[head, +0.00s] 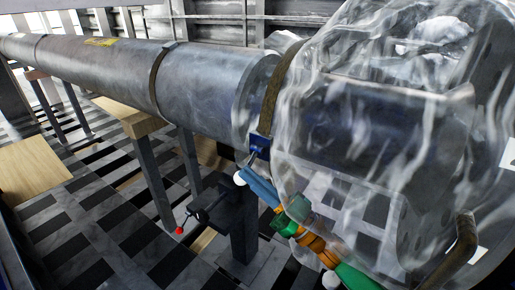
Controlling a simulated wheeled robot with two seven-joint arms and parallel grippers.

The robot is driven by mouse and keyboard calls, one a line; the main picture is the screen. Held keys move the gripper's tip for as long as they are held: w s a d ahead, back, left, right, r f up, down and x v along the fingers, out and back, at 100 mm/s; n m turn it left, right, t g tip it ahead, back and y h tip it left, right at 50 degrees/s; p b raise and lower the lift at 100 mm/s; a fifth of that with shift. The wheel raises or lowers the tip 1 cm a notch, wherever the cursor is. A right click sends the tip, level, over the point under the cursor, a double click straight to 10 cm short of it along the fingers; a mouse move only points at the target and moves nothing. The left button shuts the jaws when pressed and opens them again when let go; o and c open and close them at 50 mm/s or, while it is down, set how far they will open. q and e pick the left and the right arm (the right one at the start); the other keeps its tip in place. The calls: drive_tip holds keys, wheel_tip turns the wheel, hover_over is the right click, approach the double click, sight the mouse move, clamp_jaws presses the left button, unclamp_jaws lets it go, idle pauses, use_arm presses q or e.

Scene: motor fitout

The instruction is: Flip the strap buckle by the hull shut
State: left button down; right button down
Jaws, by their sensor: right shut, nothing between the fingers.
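A dark blue buckle (260,143) sits on the brown strap (272,92) that runs around the big grey hull (215,85), near its right end. The buckle is small here, and I cannot tell how far its lever stands open. My right arm comes in from the lower right in front of the hull. My right gripper (253,158) is at the lower left edge of the buckle, very close to it, shut and empty. I cannot tell whether it touches the buckle. My left gripper is out of view.
A large glossy, see-through wrapped body (385,120) fills the right side, close to my right arm. A black stand (240,215) and a red-knobbed handle (180,230) are below the hull. A wooden-topped trestle (135,117) supports the hull. The checkered floor shows at lower left.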

drive_tip(key=shift+d+f, duration=0.1)
drive_tip(key=shift+f, duration=0.05)
idle(0.5)
drive_tip(key=b+v, duration=0.1)
drive_tip(key=v, duration=0.6)
idle(0.3)
